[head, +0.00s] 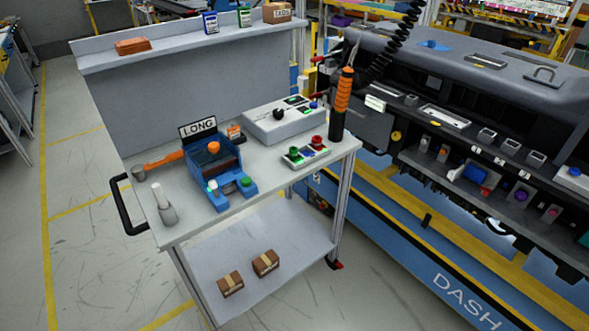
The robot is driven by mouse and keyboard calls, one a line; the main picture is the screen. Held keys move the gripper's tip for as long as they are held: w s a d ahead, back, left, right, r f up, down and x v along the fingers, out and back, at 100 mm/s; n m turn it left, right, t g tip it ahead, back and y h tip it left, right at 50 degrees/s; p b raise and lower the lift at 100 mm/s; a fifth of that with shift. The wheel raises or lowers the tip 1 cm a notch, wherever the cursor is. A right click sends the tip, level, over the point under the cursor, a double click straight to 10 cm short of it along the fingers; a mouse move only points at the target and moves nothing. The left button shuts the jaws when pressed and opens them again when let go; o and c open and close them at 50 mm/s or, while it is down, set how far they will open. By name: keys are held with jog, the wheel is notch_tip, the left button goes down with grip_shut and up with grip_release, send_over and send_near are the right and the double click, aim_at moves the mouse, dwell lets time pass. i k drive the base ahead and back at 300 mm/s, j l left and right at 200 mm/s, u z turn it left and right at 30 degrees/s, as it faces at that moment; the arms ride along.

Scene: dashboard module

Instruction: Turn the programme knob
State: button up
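A light grey control box (284,124) stands at the back right of the cart top in the head view. A black round knob (278,114) sits on its top, left of the middle, and looks like the programme knob. Its pointer direction is too small to tell. Small green lights and a blue button (313,105) are on the box's right part. My gripper is not in view, and nothing touches the knob.
An orange and black power tool (343,92) hangs on a coiled cable right of the box. A small button box (306,151) lies in front. A blue fixture (216,168) with a "LONG" sign stands to the left. The dashboard module (468,95) fills the right side.

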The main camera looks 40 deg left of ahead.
aim_at(278, 113)
jog(key=u, duration=2.1)
